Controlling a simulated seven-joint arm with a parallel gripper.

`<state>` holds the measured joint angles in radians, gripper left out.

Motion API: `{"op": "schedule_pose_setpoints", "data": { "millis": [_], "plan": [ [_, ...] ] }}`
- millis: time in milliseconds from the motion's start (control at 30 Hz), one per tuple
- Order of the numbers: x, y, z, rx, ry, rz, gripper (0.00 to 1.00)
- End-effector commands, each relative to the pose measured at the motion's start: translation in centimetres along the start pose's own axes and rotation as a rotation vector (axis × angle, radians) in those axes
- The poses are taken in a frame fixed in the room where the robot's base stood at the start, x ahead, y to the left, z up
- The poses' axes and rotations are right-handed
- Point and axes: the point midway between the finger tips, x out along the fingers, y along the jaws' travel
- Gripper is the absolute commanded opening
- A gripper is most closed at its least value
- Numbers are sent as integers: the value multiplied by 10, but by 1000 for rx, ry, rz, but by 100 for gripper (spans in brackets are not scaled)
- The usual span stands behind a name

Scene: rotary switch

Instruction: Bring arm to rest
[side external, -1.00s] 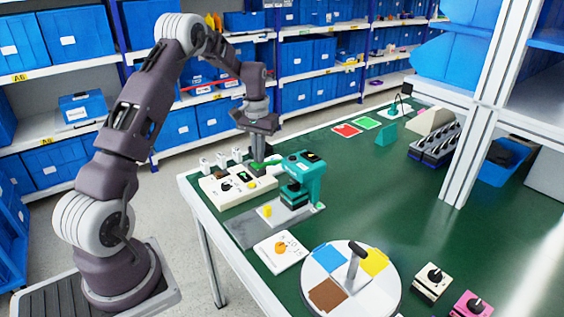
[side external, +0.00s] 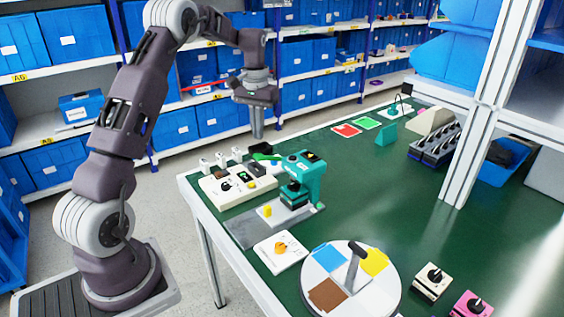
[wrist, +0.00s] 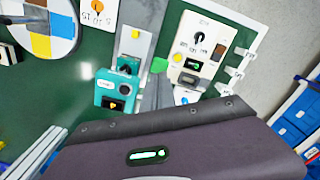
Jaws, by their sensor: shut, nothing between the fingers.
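My gripper (side external: 257,133) is shut and empty. In the side external view it hangs pointing down in the air above the far left part of the green table, clear of everything below it. In the wrist view my gripper (wrist: 158,88) shows as grey fingers between the white switch panel and the teal press. The white switch panel (side external: 225,199) lies at the table's left edge with a black rotary knob (side external: 226,187). The panel (wrist: 203,30) and its knob (wrist: 197,38) also show in the wrist view.
A teal press-like device (side external: 312,178) stands right of the panel. In front are a white plate with an orange knob (side external: 281,247) and a round turntable with coloured sectors (side external: 388,289). Shelves with blue bins (side external: 300,95) stand behind. The air around my gripper is free.

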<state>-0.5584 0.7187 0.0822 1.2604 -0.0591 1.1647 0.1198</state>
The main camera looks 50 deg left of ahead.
Motion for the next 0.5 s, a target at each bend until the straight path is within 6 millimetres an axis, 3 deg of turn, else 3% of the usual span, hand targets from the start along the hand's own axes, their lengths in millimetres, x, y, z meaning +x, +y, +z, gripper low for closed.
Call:
{"op": "schedule_pose_setpoints", "data": {
  "millis": [133,267,367,400,500],
  "plan": [
    [-8,6,4,9,10,1,0],
    [-61,45,42,78,81,9,0],
    [-110,83,106,165,165,25,0],
    [-124,96,136,203,200,34,0],
    [-146,115,216,302,288,59,0]
  ]
}}
